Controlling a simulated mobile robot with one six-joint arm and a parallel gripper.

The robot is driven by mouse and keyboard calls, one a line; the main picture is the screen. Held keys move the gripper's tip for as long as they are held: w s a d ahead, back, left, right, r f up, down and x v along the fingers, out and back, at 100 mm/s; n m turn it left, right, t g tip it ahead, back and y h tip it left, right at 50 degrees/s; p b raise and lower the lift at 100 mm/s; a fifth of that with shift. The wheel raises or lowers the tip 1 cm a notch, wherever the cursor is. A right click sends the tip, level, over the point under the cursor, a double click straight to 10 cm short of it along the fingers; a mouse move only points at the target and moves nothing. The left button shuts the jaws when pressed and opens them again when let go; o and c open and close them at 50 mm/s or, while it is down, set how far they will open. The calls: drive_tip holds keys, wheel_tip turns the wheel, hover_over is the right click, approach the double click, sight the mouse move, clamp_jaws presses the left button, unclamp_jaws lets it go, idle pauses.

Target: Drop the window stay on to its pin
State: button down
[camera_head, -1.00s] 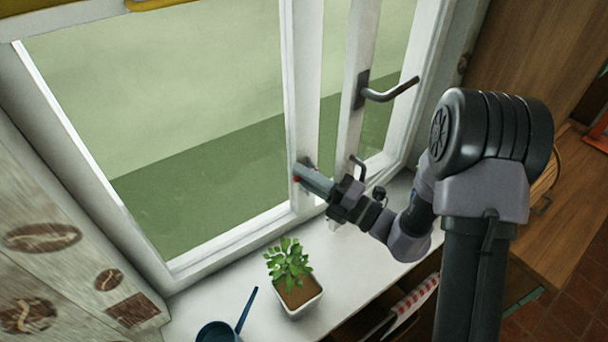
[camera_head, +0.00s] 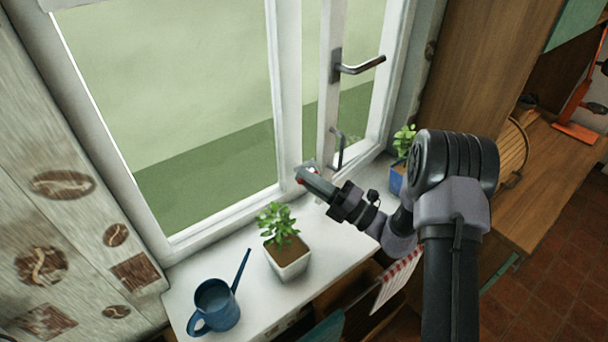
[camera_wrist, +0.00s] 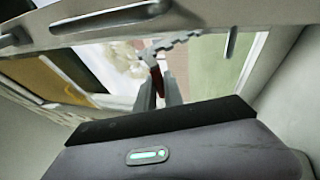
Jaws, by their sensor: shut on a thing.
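My gripper (camera_head: 303,175) is at the foot of the window's middle post, just above the sill, in the head view. A short dark stub (camera_wrist: 232,41) stands out from the pale frame to the right in the wrist view. I cannot tell whether it is the pin. The stay looks apart from it.
The window handle (camera_head: 360,65) and a dark lever (camera_head: 338,150) stick out from the right sash. On the sill are a potted plant (camera_head: 286,258), a blue watering can (camera_head: 215,305) and a plant in a blue pot (camera_head: 397,178). Bare sill (camera_head: 335,225) lies below my gripper.

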wheel_tip(320, 180, down, 10)
drive_tip(key=s+b, duration=0.1)
drive_tip(key=b, duration=0.2)
drive_tip(key=shift+d+r, duration=0.15)
drive_tip(key=shift+d, duration=0.25)
drive_tip(key=shift+s, duration=0.1)
idle(0.4)
drive_tip(key=c, duration=1.5)
unclamp_jaws()
drive_tip(key=shift+o, duration=0.2)
drive_tip(key=s+d, duration=0.2)
drive_tip(key=d, duration=0.1)
drive_tip(key=s+d+p, duration=0.1)
drive_tip(key=s+d, duration=0.1)
drive_tip(key=d, duration=0.2)
drive_tip(key=s+d+p, duration=0.1)
drive_tip(key=s+d, duration=0.2)
drive_tip(key=d, duration=0.1)
drive_tip(key=shift+f, duration=0.3)
